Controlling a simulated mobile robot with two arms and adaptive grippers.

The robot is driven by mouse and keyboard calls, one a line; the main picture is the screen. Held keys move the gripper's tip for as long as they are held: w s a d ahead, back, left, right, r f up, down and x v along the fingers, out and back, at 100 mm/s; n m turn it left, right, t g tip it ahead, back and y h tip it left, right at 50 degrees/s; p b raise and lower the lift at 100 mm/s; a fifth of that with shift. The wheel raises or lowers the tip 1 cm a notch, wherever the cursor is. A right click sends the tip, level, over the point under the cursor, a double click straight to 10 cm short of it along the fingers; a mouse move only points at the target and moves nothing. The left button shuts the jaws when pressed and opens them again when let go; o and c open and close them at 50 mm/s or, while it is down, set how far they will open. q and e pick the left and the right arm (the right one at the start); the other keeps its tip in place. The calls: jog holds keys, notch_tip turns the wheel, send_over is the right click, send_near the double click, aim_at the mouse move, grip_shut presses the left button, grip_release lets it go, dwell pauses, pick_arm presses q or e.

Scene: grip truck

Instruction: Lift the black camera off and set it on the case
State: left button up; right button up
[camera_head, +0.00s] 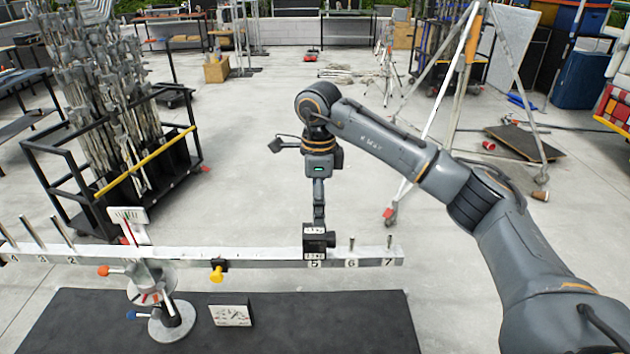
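A black box-shaped object (315,240), which looks like the black camera, sits at the number 5 position of a long pale beam (270,254). White labels show on it. My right gripper (319,218) points straight down from above, with its fingertips at the top of the black object. The fingers are seen edge-on, so I cannot tell whether they are closed on it. A flat black surface (300,325), which looks like the case top, lies below the beam at the front. My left gripper is not in view.
The beam rests on a round-based stand (172,322) with a dial (128,214) above. Upright pegs stand along the beam. A yellow knob (217,274) hangs under it. A white card (231,314) stands on the black surface, whose right part is clear. A tripod (462,70) stands behind.

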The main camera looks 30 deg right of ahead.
aim_at(316, 231)
jog(key=f, duration=0.2)
jog(key=f+p, duration=0.1)
jog(key=f, duration=0.1)
jog(key=shift+w, duration=0.3)
jog(key=f, duration=0.2)
jog(key=f+p, duration=0.1)
jog(key=f, duration=0.1)
jog(key=shift+w, duration=0.2)
jog(key=shift+s+f, duration=0.1)
jog(key=shift+f, duration=0.65)
jog(key=shift+c, duration=0.2)
jog(key=c, duration=1.4)
jog(key=o, duration=0.5)
jog(key=shift+c, duration=0.5)
pick_arm(q)
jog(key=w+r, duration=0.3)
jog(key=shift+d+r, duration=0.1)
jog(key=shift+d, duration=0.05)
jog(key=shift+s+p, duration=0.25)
jog(key=shift+p, duration=0.1)
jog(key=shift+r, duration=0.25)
pick_arm(e)
jog(key=shift+r, duration=0.6)
